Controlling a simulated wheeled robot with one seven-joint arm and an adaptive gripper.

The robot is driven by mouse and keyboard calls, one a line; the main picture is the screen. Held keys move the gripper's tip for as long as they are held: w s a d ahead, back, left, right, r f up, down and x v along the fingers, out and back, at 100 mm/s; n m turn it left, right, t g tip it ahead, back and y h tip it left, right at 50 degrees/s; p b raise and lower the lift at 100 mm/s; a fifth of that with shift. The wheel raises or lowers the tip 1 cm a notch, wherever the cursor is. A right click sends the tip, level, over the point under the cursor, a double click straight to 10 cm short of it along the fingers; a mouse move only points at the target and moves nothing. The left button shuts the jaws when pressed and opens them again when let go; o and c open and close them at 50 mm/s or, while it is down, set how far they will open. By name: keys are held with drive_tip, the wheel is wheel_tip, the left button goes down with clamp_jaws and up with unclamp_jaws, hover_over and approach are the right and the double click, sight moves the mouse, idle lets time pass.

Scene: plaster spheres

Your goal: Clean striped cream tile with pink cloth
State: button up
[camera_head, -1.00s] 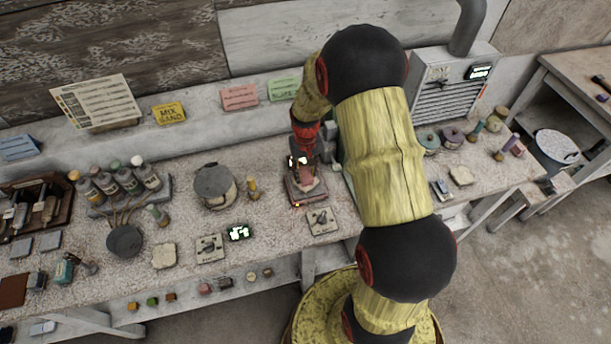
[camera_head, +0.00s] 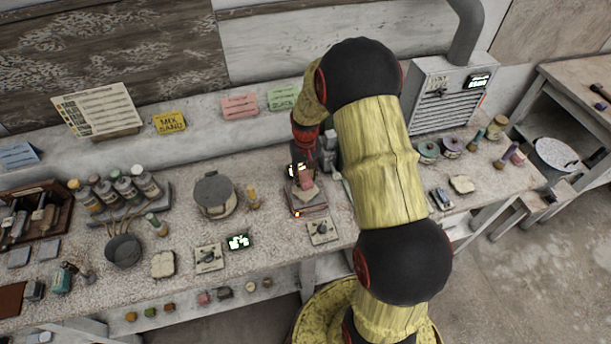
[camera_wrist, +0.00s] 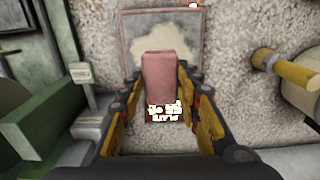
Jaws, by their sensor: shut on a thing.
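My gripper (camera_wrist: 163,72) is shut on a pink cloth (camera_wrist: 168,85), which looks like a small folded block between the fingers in the wrist view. Just beyond it lies a square with a reddish rim (camera_wrist: 128,32) and a grey face with a cream patch (camera_wrist: 180,29); no stripes can be made out. In the head view my gripper (camera_head: 301,172) and the pink cloth (camera_head: 306,182) are over the near middle of the bench, at this reddish-edged square (camera_head: 310,211). I cannot tell whether the cloth touches it. The arm hides part of the bench.
A round lidded pot (camera_head: 213,192) and a small yellow-topped bottle (camera_head: 252,196) stand left of the gripper. A switch plate (camera_head: 321,231) lies in front. A grey machine (camera_head: 445,95) stands at the back right. A green block (camera_wrist: 40,125) is left in the wrist view.

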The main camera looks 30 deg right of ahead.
drive_tip(key=shift+f+b, duration=0.3)
drive_tip(key=shift+f, duration=0.25)
drive_tip(key=shift+s+a+r, duration=0.1)
drive_tip(key=shift+s+a, duration=0.05)
drive_tip(key=shift+s, duration=0.35)
drive_tip(key=shift+s+a, duration=0.15)
drive_tip(key=shift+s, duration=0.35)
drive_tip(key=shift+w, duration=0.1)
drive_tip(key=shift+w+d, duration=0.3)
drive_tip(key=shift+w, duration=0.7)
drive_tip(key=shift+w+d, duration=0.3)
drive_tip(key=shift+w, duration=0.65)
drive_tip(key=shift+s, duration=0.15)
